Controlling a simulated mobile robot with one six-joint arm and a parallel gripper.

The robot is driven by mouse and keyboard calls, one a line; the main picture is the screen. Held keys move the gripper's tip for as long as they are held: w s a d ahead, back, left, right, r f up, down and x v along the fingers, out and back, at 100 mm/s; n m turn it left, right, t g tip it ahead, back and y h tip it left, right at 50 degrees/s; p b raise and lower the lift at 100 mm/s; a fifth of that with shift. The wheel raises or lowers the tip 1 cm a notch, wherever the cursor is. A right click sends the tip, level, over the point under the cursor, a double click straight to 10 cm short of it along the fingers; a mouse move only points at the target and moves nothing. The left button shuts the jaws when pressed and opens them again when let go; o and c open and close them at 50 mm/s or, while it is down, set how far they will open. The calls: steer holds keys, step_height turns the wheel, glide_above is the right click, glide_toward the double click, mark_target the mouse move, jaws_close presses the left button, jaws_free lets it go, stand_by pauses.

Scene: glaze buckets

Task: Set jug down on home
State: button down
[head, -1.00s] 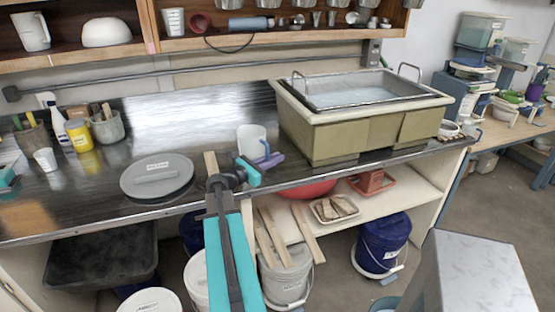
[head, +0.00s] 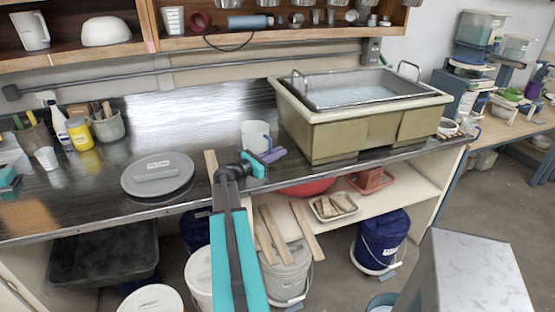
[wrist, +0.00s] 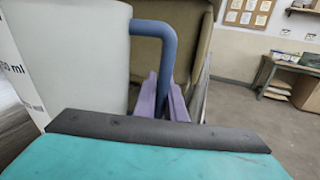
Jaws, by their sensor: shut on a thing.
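The jug (head: 255,135) is a white vessel with a blue handle, upright over the metal counter (head: 215,140), just left of the sink basin. My gripper (head: 271,155), with purple fingers, is at its right side and shut on the handle. In the wrist view, the jug's body (wrist: 85,60) fills the left, with part of a "ml" marking at its edge. The blue handle runs down between the purple fingers (wrist: 163,100). The jug's base is hidden there, and I cannot tell whether it touches the counter. I cannot make out a marked home spot.
The sink basin (head: 350,132) stands close on the right. A grey round lid (head: 150,186) lies on the counter to the left, with a yellow bottle (head: 79,134) and a tool pot farther left. A shelf (head: 270,40) hangs above. Bare counter lies between lid and jug.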

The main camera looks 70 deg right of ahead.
steer(key=shift+f+p, duration=0.5)
steer(key=shift+f, duration=1)
steer(key=shift+f, duration=0.2)
steer(key=c, duration=1.8)
jaws_free()
steer(key=shift+r, duration=0.2)
steer(key=b+v, duration=0.3)
steer(key=v, duration=0.9)
steer(key=shift+r, duration=0.1)
